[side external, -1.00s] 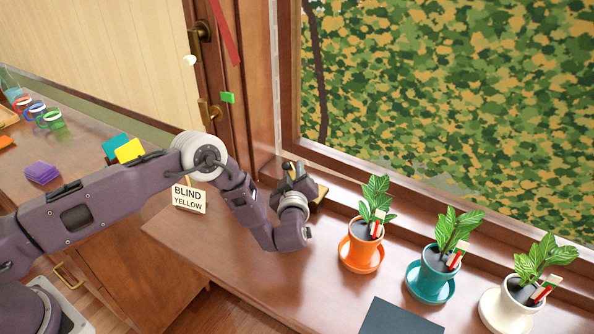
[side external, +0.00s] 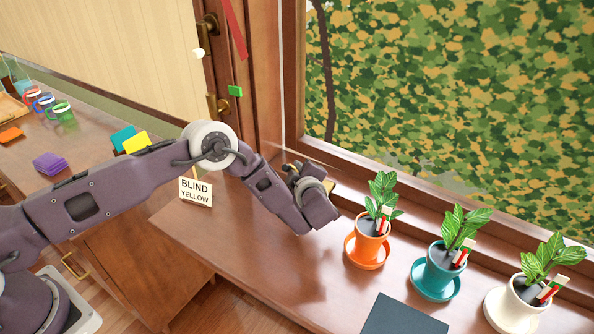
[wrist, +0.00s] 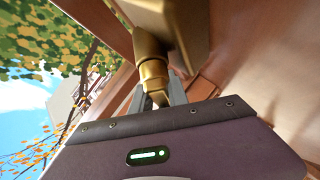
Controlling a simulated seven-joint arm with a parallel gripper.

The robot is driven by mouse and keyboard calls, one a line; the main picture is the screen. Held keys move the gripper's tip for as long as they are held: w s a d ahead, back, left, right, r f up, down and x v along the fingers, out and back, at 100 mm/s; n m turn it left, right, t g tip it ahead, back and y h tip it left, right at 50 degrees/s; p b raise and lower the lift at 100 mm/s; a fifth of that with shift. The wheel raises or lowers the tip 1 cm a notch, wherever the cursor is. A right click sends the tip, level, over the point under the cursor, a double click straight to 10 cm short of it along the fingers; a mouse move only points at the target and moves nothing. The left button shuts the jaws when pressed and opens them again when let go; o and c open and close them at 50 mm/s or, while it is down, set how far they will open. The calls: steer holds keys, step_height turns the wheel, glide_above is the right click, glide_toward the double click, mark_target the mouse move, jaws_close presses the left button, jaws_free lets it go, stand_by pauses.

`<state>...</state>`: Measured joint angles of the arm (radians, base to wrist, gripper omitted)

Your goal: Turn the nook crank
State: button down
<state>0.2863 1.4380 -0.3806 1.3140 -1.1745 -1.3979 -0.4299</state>
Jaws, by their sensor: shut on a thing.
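The brass crank (wrist: 150,44) fills the upper middle of the wrist view. Its rounded handle runs down between the two grey fingers of my gripper (wrist: 156,88), which is shut on it. In the side view my gripper (side external: 299,174) is at the back of the wooden sill, by the window frame. My wrist and hand hide most of the crank and the fingertips there. A sign (side external: 195,191) reading "BLIND YELLOW" stands on the sill, left of my gripper.
Potted plants in orange (side external: 367,246), teal (side external: 438,272) and white (side external: 517,305) pots line the sill to the right. A dark flat panel (side external: 402,316) lies in front of them.

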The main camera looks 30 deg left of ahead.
stand_by(0.3)
steer(key=c, duration=1.3)
jaws_free()
steer(key=shift+f, duration=0.1)
